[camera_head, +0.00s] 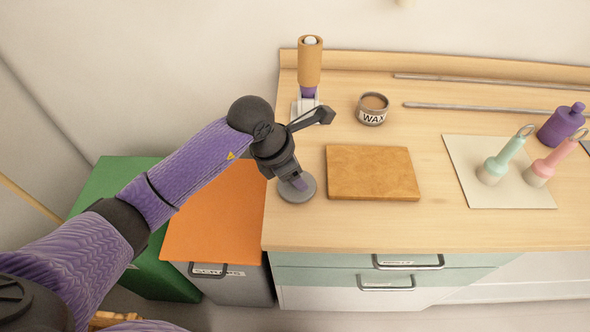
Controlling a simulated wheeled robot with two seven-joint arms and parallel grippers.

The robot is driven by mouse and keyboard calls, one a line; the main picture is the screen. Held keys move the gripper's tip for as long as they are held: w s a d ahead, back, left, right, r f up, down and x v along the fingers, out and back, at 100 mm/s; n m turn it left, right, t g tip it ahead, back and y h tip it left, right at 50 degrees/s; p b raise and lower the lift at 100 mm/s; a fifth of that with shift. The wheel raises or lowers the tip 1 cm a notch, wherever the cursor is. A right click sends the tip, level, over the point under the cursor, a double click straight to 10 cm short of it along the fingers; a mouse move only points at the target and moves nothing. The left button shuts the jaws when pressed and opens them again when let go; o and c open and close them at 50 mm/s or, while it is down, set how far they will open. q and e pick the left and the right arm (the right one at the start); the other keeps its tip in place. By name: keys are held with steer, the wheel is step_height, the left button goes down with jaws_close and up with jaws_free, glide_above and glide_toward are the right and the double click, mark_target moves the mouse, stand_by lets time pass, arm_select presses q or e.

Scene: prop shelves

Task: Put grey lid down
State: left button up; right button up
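The grey lid (305,193) is a flat round disc at the left end of the wooden counter. It looks level and at or just above the counter top; I cannot tell whether it touches. My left gripper (298,184) points down at the middle of the lid, and its narrow fingers look shut on it. The fingers hide the lid's centre. An open round tin marked WAX (372,110) stands farther back, with brown contents showing. My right gripper is not in view.
A brown square board (372,173) lies just right of the lid. A wooden-bodied tool (309,62) stands upright behind. A pale mat (520,196) holds green (505,158) and pink (555,160) handled tools; a purple bottle (561,126) is nearby. Orange (215,215) and green (105,190) bins stand left.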

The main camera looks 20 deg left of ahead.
arm_select(q)
steer(key=shift+r, duration=0.3)
steer(key=p+v, duration=0.3)
steer(key=v, duration=0.8)
steer(key=shift+s+a+r, duration=0.1)
steer(key=shift+s+r, duration=0.05)
steer(key=shift+r, duration=0.2)
